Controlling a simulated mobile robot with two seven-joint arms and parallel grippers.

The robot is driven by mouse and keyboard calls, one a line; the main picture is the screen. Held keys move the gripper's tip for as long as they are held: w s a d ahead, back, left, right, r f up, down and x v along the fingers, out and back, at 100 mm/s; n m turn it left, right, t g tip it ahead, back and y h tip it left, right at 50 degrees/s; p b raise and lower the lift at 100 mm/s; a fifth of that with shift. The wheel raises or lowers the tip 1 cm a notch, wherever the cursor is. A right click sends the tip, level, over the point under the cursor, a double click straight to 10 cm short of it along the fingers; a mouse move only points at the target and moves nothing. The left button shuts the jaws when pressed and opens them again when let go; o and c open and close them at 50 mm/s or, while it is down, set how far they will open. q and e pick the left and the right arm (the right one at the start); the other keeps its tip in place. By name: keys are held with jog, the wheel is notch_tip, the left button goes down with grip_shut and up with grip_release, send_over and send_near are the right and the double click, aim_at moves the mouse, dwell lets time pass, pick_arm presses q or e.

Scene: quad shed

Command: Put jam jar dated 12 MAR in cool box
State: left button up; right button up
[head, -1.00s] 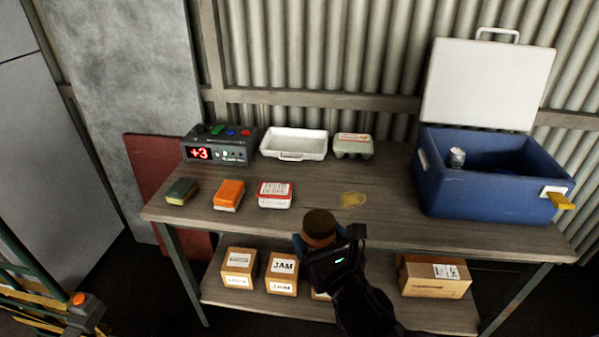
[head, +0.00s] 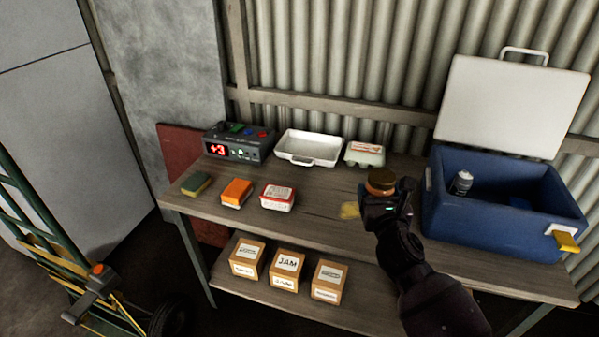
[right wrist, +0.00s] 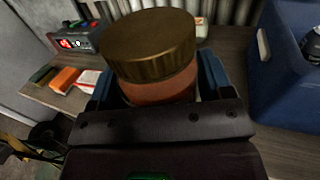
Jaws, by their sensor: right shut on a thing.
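My right gripper (head: 379,200) is shut on a jam jar (head: 381,180) with a brown-gold lid, held upright above the workbench, left of the cool box. In the right wrist view the jar (right wrist: 150,55) fills the middle between the blue-lined fingers (right wrist: 160,88); its reddish side shows under the lid. No date can be read on it. The blue cool box (head: 490,220) stands at the right end of the bench with its white lid (head: 510,105) open. A grey can (head: 461,182) is inside it at the left. My left gripper is not in view.
On the bench (head: 320,215) are a device reading +3 (head: 240,143), a white tray (head: 308,160), an egg box (head: 365,154), a green sponge, an orange block and a red-white tub (head: 277,198). Boxes, one marked JAM (head: 287,270), sit on the lower shelf. A hand truck stands left.

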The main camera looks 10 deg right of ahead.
jog(key=w+d+r+m+g+h+p, duration=0.1)
jog(key=w+d+r+m+h+p, duration=0.2)
jog(key=d, duration=0.5)
jog(key=shift+n, duration=0.4)
jog(key=f+b, duration=0.2)
jog(key=f, duration=0.3)
jog(key=w+f+b, duration=0.1)
jog(key=f+b, duration=0.2)
jog(key=f, duration=0.1)
jog(key=f+b, duration=0.2)
jog(key=f, duration=0.3)
jog(key=shift+w+d+f+b, duration=0.3)
jog(key=shift+f, duration=0.2)
notch_tip(320, 180, down, 4)
jog(key=b, duration=0.2)
jog(key=shift+b, duration=0.35)
jog(key=shift+f, duration=0.15)
jog(key=o, duration=0.8)
jog(key=shift+f, duration=0.15)
jog(key=o, duration=0.5)
jog(key=shift+c, duration=0.2)
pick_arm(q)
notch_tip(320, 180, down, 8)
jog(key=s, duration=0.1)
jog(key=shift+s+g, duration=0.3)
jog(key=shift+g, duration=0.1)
